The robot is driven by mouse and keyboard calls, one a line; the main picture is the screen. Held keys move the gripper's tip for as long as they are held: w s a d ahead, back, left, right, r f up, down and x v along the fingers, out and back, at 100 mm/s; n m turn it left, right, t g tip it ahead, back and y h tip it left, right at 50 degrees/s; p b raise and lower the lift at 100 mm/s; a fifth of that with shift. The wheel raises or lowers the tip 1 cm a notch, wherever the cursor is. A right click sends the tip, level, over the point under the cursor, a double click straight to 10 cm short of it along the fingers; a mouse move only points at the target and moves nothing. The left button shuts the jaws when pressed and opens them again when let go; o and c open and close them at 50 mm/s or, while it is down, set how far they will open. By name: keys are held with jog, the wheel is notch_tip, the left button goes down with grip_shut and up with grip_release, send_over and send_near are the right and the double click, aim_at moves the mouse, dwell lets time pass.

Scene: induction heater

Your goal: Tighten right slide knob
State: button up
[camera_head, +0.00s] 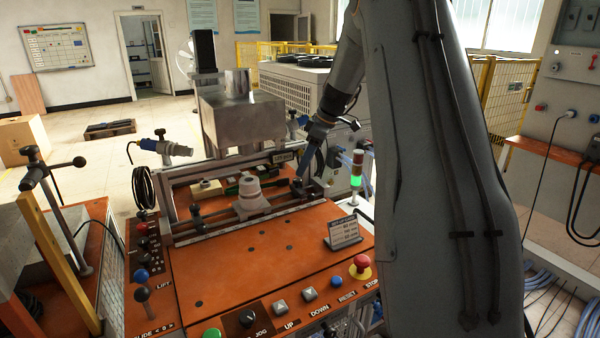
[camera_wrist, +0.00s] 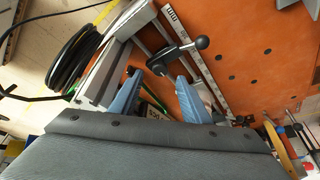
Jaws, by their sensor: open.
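The right slide knob (camera_head: 314,186) is a small dark handle at the right end of the slide rail on the orange machine top. In the wrist view the knob (camera_wrist: 201,44) shows a black ball on a short bar, with a dark hub beside the rail. My gripper (camera_head: 302,172) reaches down from the upper right, close to the knob. In the wrist view my gripper (camera_wrist: 159,79) has its two blue fingers spread, with the knob's hub just beyond the fingertips. The fingers hold nothing. I cannot tell whether a finger touches the knob.
A white ceramic coil piece (camera_head: 251,190) stands mid-rail, left of my gripper. A metal box (camera_head: 240,120) hangs behind it. A signal tower with a green light (camera_head: 356,181) stands to the right. A small sign (camera_head: 344,231) and red stop button (camera_head: 360,264) are nearer; the orange top between is clear.

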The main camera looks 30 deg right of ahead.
aim_at(298, 179)
jog(key=shift+p+x, duration=0.5)
jog(key=shift+x, duration=1.75)
jog(key=c, duration=1.1)
